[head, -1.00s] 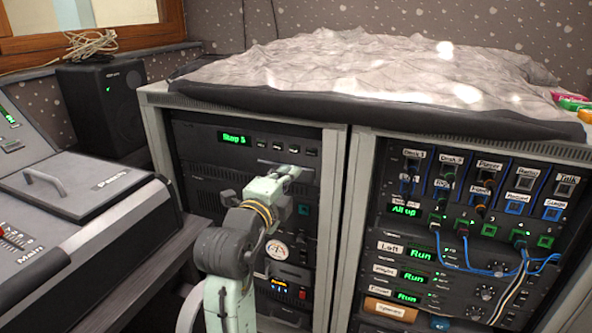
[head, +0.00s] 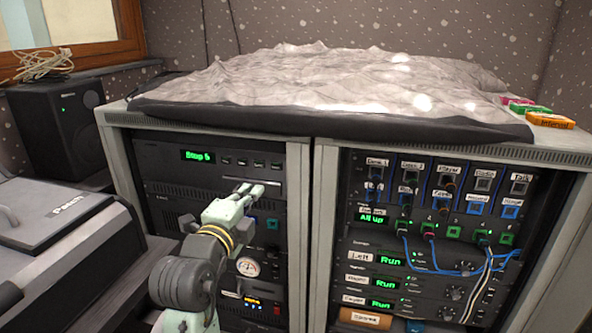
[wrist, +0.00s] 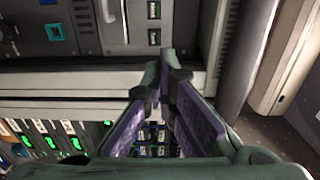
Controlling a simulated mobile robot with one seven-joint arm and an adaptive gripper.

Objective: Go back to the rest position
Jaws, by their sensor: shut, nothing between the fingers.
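My gripper (head: 258,190) is raised in front of the left rack, its fingers pointing at the upper units and overlapping them in the head view. The fingers are together at the tips with nothing between them; the wrist view also shows the fingertips (wrist: 165,72) meeting. I cannot tell whether they touch the rack front. The left rack's top unit (head: 165,172) has a green display (head: 197,156) that seems to read "Step 5". My arm hides part of the units below it.
The right rack holds a switch panel (head: 480,208) with blue and white cables (head: 450,270). A grey crumpled cover (head: 320,85) lies across both racks. Coloured boxes, one orange (head: 550,120), sit at the back right. A console (head: 60,225) and a speaker (head: 55,120) stand at left.

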